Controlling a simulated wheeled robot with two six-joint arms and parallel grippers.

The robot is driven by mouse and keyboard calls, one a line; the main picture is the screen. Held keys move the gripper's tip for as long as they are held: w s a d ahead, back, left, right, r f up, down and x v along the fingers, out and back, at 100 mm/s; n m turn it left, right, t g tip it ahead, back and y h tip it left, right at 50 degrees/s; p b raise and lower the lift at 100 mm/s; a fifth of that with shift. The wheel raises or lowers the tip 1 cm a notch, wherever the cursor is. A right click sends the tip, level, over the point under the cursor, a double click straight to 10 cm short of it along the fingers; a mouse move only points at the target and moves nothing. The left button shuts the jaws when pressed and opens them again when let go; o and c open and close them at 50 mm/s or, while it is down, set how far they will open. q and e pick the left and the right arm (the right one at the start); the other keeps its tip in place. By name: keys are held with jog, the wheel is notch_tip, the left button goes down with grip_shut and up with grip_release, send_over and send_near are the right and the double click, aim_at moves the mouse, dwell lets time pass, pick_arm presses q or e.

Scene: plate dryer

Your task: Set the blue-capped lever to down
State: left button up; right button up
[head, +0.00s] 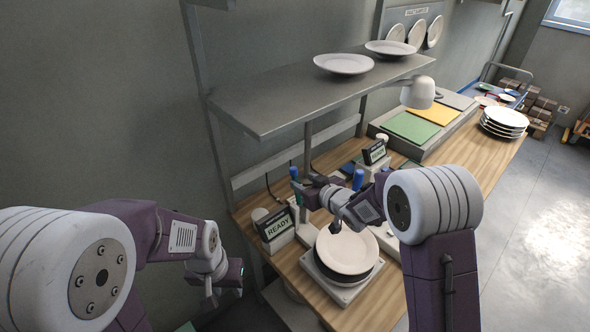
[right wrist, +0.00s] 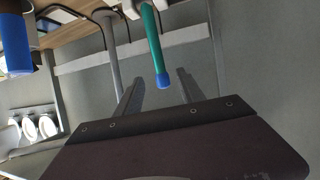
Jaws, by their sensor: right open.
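The blue-capped lever (head: 295,182) has a thin green shaft and stands nearly upright beside a small display at the back of the bench. In the right wrist view the lever (right wrist: 157,50) hangs from the top of the picture, its blue cap between the lines of my two fingers. My right gripper (head: 308,190) is open close to the lever, to its right in the head view; I cannot tell whether it touches. It also shows in the right wrist view (right wrist: 160,92). My left gripper (head: 222,283) is off the bench's left end; its finger opening is unclear.
The display (head: 278,229) reads READY. White plates (head: 346,248) lie on a pale base in front. A thick blue handle (head: 358,180) stands to the right; a second display (head: 374,152) is behind. A grey shelf (head: 300,98) with plates overhangs the back.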

aim_at(291, 174)
jog(key=shift+w+a+r, duration=0.1)
jog(key=shift+a, duration=0.4)
jog(key=shift+w+a, duration=0.15)
jog(key=shift+w, duration=0.25)
jog(key=shift+w+a+f+p, duration=0.1)
jog(key=shift+w+f+p, duration=0.2)
jog(key=shift+w, duration=0.2)
jog(key=shift+w+f+p, duration=0.25)
jog(key=shift+w+p, duration=0.05)
jog(key=shift+w, duration=0.2)
jog(key=x, duration=0.3)
jog(key=p+x, duration=0.1)
jog(key=x, duration=0.2)
jog(key=shift+s+a, duration=0.1)
jog(key=shift+a, duration=0.2)
jog(key=shift+d, duration=0.15)
pick_arm(q)
jog(key=r, duration=0.2)
jog(key=shift+w+r, duration=0.25)
jog(key=shift+r, duration=0.1)
pick_arm(e)
grip_shut()
